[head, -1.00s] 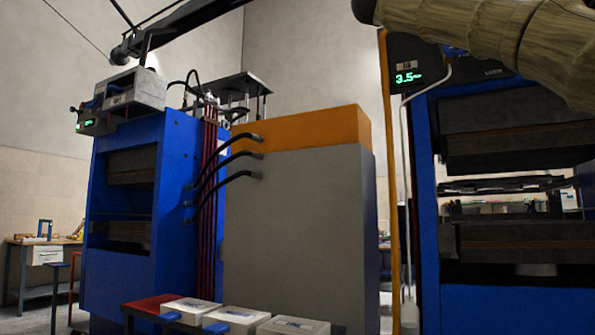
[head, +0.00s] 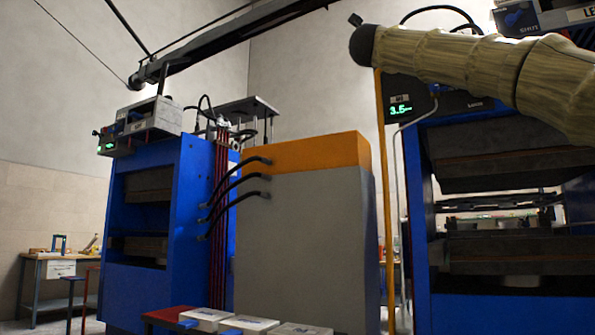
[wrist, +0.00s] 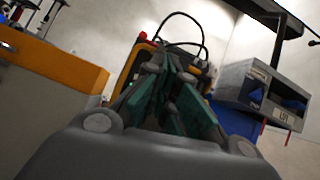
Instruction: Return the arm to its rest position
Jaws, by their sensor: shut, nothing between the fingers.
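My arm (head: 470,62), in a tan wrinkled cover, reaches across the upper right of the head view, in front of the right blue press (head: 415,200). The gripper itself cannot be made out in the head view; the arm's visible left end is dark and rounded. In the wrist view my gripper (wrist: 172,85) has its green-lined fingers together, with nothing between them. It points toward a pale wall and is apart from the equipment around it.
A grey cabinet with an orange top (head: 305,152) stands between the left blue press (head: 180,220) and the right one. White boxes (head: 245,323) lie on a low table in front. A dark overhead beam (head: 215,40) crosses above. A workbench (head: 55,268) is far left.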

